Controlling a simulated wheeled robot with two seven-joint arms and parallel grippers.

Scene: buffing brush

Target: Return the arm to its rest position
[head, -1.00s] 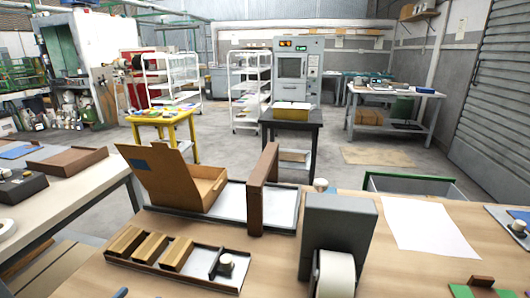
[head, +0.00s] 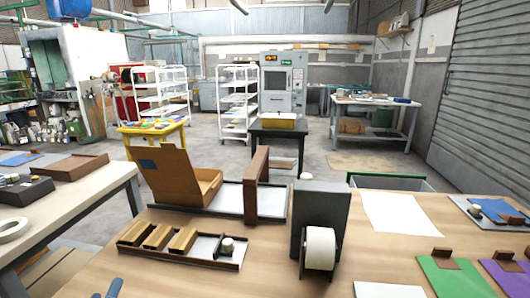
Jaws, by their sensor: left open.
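Only a small blue-grey tip of my left gripper (head: 114,288) shows at the bottom left edge, over the wooden table (head: 185,280). It is open, with nothing seen between its jaws. It is in front of a dark tray (head: 190,260) that holds wooden blocks (head: 157,237) and a small piece with a pale round top (head: 227,244), and is apart from them. Most of the left arm is out of view. My right gripper is not in view.
An open cardboard box (head: 205,185) and a brown upright frame (head: 250,190) stand behind the tray. A dark stand with a white roll (head: 320,248) is right of centre. A white sheet (head: 400,217) lies to the right, with coloured mats (head: 455,280) near the front.

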